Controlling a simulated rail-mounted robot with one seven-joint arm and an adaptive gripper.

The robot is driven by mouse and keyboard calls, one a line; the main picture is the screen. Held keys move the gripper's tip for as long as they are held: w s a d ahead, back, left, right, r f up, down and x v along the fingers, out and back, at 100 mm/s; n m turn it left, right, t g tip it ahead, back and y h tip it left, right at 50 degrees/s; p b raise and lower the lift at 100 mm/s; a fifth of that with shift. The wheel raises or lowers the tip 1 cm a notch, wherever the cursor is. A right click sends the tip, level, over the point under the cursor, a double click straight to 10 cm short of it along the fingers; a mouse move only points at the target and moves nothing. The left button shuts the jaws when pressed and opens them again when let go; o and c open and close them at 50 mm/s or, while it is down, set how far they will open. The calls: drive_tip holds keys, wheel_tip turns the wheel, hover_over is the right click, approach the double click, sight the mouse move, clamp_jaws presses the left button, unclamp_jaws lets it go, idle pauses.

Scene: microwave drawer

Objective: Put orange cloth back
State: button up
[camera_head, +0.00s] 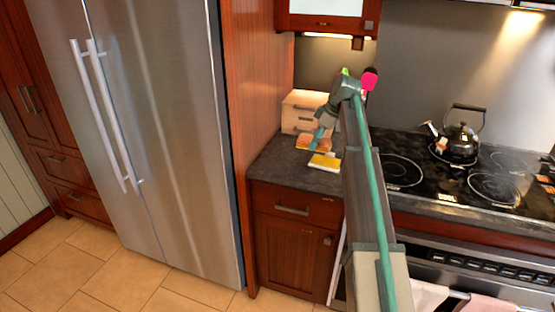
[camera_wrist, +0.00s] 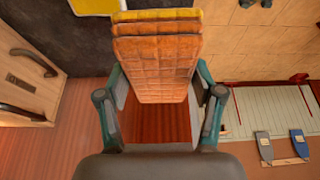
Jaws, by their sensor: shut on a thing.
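The folded orange cloth (camera_wrist: 156,65) has a quilted texture and fills the space between the fingers of my gripper (camera_wrist: 160,85) in the wrist view. My gripper is shut on it. In the head view my gripper (camera_head: 318,136) is low over the left end of the dark counter, with the orange cloth (camera_head: 306,141) partly hidden behind it. A yellow edge shows at the cloth's far end in the wrist view. I cannot tell whether the cloth touches the counter.
A small wooden drawer box (camera_head: 300,108) stands at the back of the counter (camera_head: 270,165). A yellow item (camera_head: 325,161) lies near the front. The stove with a black kettle (camera_head: 456,135) is to the right, and the steel fridge (camera_head: 160,120) to the left.

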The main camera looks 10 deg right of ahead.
drive_tip(key=w+a+f+p, duration=0.3)
drive_tip(key=w+a+f, duration=0.15)
drive_tip(key=w, duration=0.25)
approach(286, 162)
drive_tip(key=shift+a+f, duration=0.45)
drive_tip(key=shift+a, duration=0.1)
drive_tip(key=shift+w+a+f+p, duration=0.3)
drive_tip(key=shift+w+f+p, duration=0.15)
drive_tip(key=shift+f, duration=0.15)
drive_tip(key=shift+w+a+f+p, duration=0.1)
drive_tip(key=shift+f+p, duration=0.1)
drive_tip(key=shift+f, duration=0.75)
drive_tip(key=shift+w+a+f+p, duration=0.1)
drive_tip(key=shift+f+p, duration=0.1)
drive_tip(key=shift+f, duration=0.75)
drive_tip(key=shift+f, duration=0.1)
drive_tip(key=o, duration=1.3)
drive_tip(key=shift+o, duration=0.2)
drive_tip(key=b+v, duration=0.2)
drive_tip(key=v, duration=1)
drive_tip(key=shift+b, duration=0.35)
